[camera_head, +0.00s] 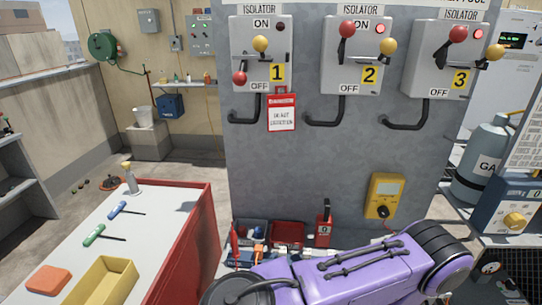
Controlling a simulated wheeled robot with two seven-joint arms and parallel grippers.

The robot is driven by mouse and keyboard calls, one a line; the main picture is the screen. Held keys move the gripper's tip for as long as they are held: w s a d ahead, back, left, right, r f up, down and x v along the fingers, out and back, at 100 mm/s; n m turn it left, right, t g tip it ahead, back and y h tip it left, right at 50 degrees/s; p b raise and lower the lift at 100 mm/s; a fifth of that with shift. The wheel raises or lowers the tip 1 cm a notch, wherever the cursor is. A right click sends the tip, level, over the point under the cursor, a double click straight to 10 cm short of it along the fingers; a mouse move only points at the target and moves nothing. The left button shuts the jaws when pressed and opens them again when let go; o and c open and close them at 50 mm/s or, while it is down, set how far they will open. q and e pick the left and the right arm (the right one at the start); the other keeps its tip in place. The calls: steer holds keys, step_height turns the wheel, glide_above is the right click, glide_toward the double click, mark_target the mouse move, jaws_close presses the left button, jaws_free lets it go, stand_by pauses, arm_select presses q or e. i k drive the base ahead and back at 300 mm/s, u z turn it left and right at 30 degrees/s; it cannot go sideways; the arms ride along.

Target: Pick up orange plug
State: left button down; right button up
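A small orange piece (258,249), which looks like the orange plug, sits among small parts by the bins at the foot of the grey panel. It is too small to make out its exact shape. My purple arm crosses the bottom centre and right of the view, just in front of these parts, and hides some of that area. Neither gripper's fingers show, so I cannot see whether either one is near the orange piece.
The grey panel (300,170) carries three isolator boxes. A red bin (288,233) and red padlock-like block (324,226) stand below. At left, a red-sided bench (165,225) holds screwdrivers, an orange block (48,280) and a yellow tray (104,282). A gas cylinder (482,160) stands at right.

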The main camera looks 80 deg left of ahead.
mark_target(259, 248)
steer(key=k, duration=0.95)
steer(key=z, duration=1.5)
steer(key=i, duration=0.85)
steer(key=u, duration=3.85)
steer(key=i, duration=0.5)
steer(key=u, duration=1.15)
